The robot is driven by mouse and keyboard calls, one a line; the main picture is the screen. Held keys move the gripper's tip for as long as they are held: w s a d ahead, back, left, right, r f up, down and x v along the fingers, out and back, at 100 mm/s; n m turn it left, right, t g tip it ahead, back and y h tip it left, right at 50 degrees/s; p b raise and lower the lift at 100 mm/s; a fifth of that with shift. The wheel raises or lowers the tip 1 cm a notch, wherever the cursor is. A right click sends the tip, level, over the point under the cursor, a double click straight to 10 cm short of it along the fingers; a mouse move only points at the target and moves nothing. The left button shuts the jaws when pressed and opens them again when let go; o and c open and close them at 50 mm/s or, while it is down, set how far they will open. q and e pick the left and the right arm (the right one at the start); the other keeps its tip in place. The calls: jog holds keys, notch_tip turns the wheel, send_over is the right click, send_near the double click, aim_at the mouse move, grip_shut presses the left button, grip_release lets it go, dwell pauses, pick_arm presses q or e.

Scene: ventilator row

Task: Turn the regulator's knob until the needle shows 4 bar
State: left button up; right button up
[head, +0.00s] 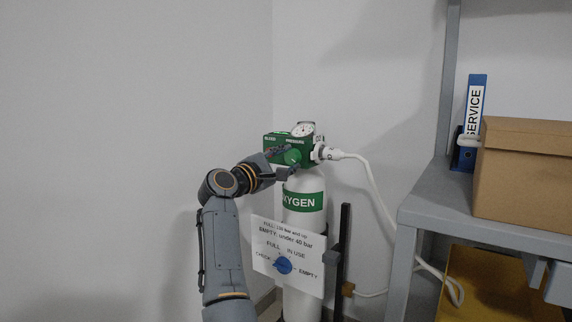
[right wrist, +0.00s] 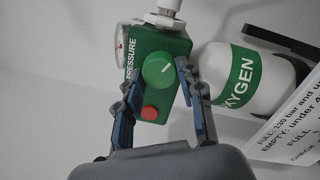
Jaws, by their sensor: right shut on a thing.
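The green regulator (head: 270,142) sits on top of a white oxygen cylinder (head: 303,222). Its round gauge (head: 303,129) faces up on top; the needle is too small to read. In the right wrist view the gauge (right wrist: 121,48) is seen almost edge-on. A red button (right wrist: 150,113) lies beside the knob. My left gripper is out of view.
A white hose (head: 365,167) runs from the regulator's right side. A sign (head: 288,256) with a blue dial hangs on the cylinder. A grey shelf (head: 420,205) with a cardboard box (head: 525,170) and blue binder (head: 476,110) stands right. Bare wall is left.

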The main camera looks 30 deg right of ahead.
jog(key=shift+m, duration=0.3)
jog(key=o, duration=1.2)
notch_tip(320, 180, up, 10)
jog(key=shift+r, duration=0.1)
